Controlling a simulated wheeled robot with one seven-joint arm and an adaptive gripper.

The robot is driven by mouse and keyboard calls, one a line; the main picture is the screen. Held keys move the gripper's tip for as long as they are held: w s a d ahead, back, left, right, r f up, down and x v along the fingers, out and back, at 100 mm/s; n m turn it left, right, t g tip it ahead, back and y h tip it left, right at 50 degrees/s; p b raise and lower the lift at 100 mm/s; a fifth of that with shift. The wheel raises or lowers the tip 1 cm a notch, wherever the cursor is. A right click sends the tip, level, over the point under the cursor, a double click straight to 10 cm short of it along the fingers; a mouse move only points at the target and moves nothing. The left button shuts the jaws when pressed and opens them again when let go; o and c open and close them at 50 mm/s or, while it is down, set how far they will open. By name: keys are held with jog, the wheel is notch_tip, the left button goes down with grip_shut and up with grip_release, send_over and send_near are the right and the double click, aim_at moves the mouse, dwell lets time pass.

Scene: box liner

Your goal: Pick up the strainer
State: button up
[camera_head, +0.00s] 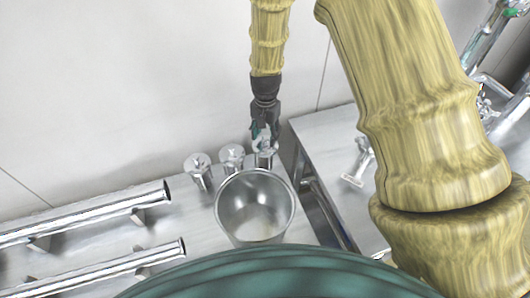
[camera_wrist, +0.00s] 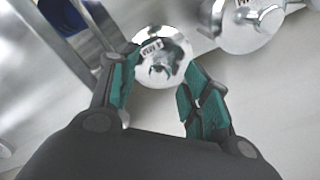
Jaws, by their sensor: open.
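My gripper (camera_head: 264,138) points down at the back of the metal counter, over the rightmost of three small chrome pieces. In the wrist view, my gripper (camera_wrist: 160,82) is open, with its green finger pads apart. A round, shiny chrome piece (camera_wrist: 160,45) shows between and just beyond the fingertips. It is partly hidden by my gripper in the head view (camera_head: 265,160). No mesh or holes are clear on any piece, so I cannot tell which is the strainer. I cannot tell whether the fingers touch the chrome piece.
Two similar chrome pieces, a middle one (camera_head: 232,156) and a left one (camera_head: 198,168), stand to the left. A large open metal pot (camera_head: 255,205) stands in front. Two chrome rails (camera_head: 85,215) lie left. A metal table (camera_head: 330,150) is right. The wall is close behind.

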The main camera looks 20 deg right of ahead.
aim_at(261, 146)
jog(key=shift+f+p, duration=0.35)
jog(key=shift+f, duration=1)
grip_shut()
